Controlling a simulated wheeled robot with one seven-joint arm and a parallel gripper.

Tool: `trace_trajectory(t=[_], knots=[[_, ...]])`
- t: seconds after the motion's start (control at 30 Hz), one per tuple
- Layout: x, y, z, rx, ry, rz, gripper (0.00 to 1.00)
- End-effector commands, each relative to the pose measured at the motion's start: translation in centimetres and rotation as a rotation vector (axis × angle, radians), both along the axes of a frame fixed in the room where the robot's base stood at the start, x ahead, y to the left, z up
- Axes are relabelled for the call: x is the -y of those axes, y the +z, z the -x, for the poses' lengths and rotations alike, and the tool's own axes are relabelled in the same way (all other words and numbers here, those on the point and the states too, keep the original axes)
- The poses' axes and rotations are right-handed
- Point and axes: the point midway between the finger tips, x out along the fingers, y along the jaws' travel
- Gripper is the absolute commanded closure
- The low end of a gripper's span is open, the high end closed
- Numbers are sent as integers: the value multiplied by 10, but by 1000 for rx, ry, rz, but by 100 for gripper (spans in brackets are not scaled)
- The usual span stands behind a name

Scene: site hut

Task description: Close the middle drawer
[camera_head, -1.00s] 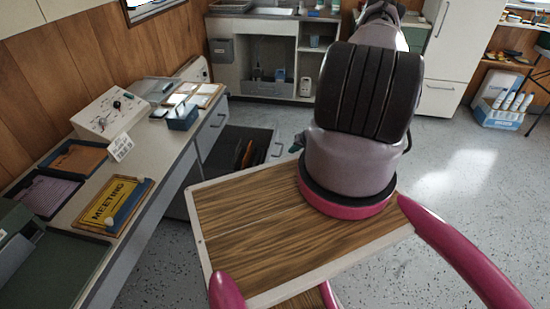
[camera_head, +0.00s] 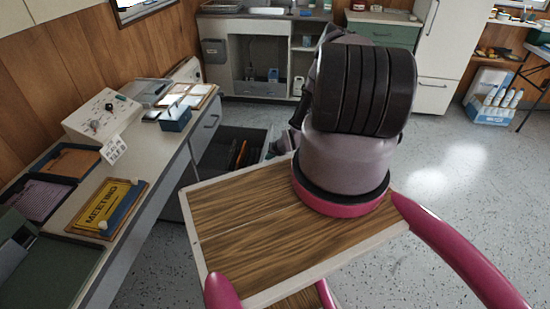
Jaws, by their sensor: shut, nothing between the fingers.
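A dark grey drawer (camera_head: 256,142) stands pulled out of the desk's right side, below a closed grey drawer front (camera_head: 205,130) with a handle. I take it for the middle drawer. Orange and dark upright items show inside it. My gripper (camera_head: 270,152) is small and partly hidden behind my arm. It is shut and empty, at the drawer's front right end. I cannot tell whether it touches the drawer front, whose handle is not clearly visible.
The long desk (camera_head: 150,165) on the left bears trays, a MEETING sign (camera_head: 105,205), a control box (camera_head: 100,115) and a blue box (camera_head: 175,118). A sink cabinet (camera_head: 225,62) stands at the back.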

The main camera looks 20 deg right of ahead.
Motion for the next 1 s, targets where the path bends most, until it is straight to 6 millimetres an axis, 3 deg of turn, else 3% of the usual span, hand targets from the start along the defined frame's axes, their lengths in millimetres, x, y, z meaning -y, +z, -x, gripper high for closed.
trace_trajectory(t=[0.57, 0.77, 1.0], knots=[[-7, 0, -5, 0, 0, 0, 100], [-26, 0, -17, 1, 3, 1, 100], [-63, 0, -41, 1, 3, -1, 100]])
